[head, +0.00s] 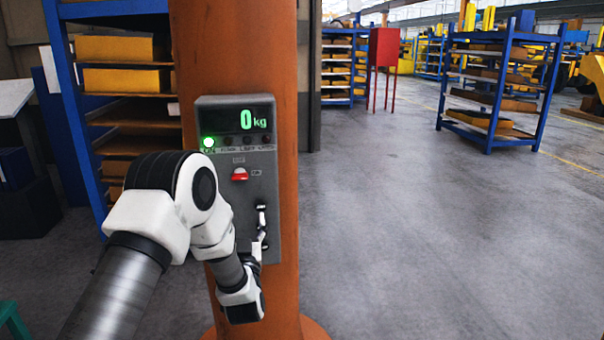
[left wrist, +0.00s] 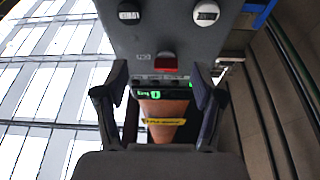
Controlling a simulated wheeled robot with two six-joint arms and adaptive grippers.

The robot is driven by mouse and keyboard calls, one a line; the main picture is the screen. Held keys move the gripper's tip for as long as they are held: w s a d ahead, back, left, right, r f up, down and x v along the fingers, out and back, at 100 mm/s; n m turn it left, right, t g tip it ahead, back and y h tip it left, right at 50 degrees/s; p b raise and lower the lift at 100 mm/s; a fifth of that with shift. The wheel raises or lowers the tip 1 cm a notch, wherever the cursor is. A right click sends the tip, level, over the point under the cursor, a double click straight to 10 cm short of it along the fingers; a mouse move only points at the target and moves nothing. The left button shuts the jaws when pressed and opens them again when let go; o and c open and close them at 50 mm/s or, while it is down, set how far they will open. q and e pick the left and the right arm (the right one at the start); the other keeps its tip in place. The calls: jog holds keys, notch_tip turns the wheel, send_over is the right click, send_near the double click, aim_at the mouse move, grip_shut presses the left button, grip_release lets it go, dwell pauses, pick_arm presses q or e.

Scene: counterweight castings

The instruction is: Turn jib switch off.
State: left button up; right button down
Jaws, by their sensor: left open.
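A grey control box (head: 222,165) is fixed to an orange column, with a lit green "0 kg" display (head: 252,119). A red switch (head: 240,174) sits on its front below the display; its labels are too small to read. In the left wrist view the red switch (left wrist: 165,62) appears upside down between the open fingers, further off, not held. Two round knobs, left (left wrist: 128,12) and right (left wrist: 207,12), are on the same panel. My left gripper (head: 262,228) is in front of the box's lower right part, below the red switch, open and empty. My right gripper is not in view.
A green lamp (head: 208,142) glows on the box. The orange column (head: 287,60) stands behind it. A blue shelf rack (head: 70,110) with yellow bins is close on the left. A red cabinet (head: 384,47) and another rack (head: 497,85) stand further back. The floor at right is clear.

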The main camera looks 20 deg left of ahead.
pick_arm(q)
jog(key=n+y, duration=0.1)
send_near(240, 176)
jog(key=w+a, duration=0.2)
jog(key=shift+t, duration=0.3)
jog(key=p+x, duration=0.3)
jog(key=x, duration=0.3)
jog(key=shift+w+d, duration=0.15)
jog(key=shift+w, duration=0.1)
jog(key=shift+w+a+r, duration=0.1)
jog(key=shift+w+a, duration=0.1)
jog(key=shift+c, duration=0.4)
jog(key=c, duration=1.1)
